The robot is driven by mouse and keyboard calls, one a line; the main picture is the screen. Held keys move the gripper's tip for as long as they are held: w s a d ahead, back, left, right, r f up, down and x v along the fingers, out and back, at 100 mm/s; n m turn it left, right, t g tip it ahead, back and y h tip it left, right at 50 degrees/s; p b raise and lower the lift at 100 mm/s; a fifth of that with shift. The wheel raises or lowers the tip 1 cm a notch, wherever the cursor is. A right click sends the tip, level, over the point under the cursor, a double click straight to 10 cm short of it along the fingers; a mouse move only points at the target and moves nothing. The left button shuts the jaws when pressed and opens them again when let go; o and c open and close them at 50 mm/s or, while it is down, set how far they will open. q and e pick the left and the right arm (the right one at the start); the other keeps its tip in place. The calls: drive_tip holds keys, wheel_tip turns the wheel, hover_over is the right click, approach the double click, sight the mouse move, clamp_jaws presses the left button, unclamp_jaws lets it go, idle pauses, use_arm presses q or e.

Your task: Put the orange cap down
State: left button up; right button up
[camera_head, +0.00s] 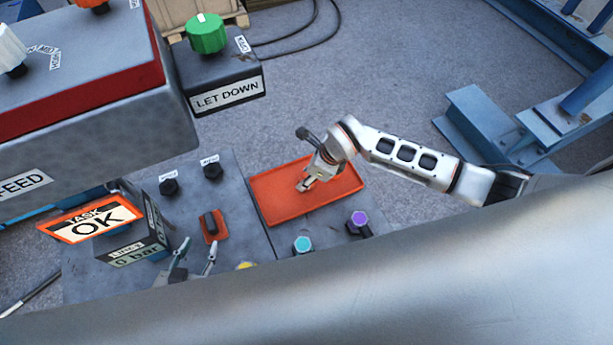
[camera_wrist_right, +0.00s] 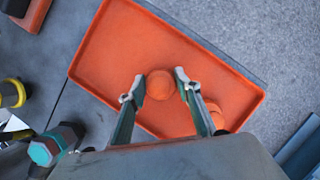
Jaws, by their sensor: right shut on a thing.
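My right gripper (camera_head: 306,184) is over the orange tray (camera_head: 272,192) in the head view. In the right wrist view its fingertips (camera_wrist_right: 160,82) are shut on the round orange cap (camera_wrist_right: 160,85), which is over the tray (camera_wrist_right: 105,45). I cannot tell whether the cap touches the tray floor. More orange rounded shapes show just below and right of the cap, partly hidden by the fingers. My left gripper (camera_head: 195,262) is at the lower left of the head view, over the grey bench, fingers apart, with nothing seen between them.
A teal knob (camera_head: 303,244) and a purple knob (camera_head: 358,219) stand at the tray's near side. Black knobs (camera_head: 212,170) and an orange-based switch (camera_head: 211,225) are left of it. The LET DOWN box (camera_head: 222,85) stands behind. The tray's left part is clear.

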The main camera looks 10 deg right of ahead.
drive_tip(key=shift+f, duration=0.15)
drive_tip(key=o, duration=1.1)
drive_tip(key=shift+d+r, duration=0.15)
drive_tip(key=shift+r, duration=0.3)
use_arm(q)
drive_tip(key=shift+r, duration=0.25)
use_arm(e)
drive_tip(key=v, duration=1.1)
drive_tip(key=shift+s+r, duration=0.1)
use_arm(q)
drive_tip(key=shift+f, duration=0.1)
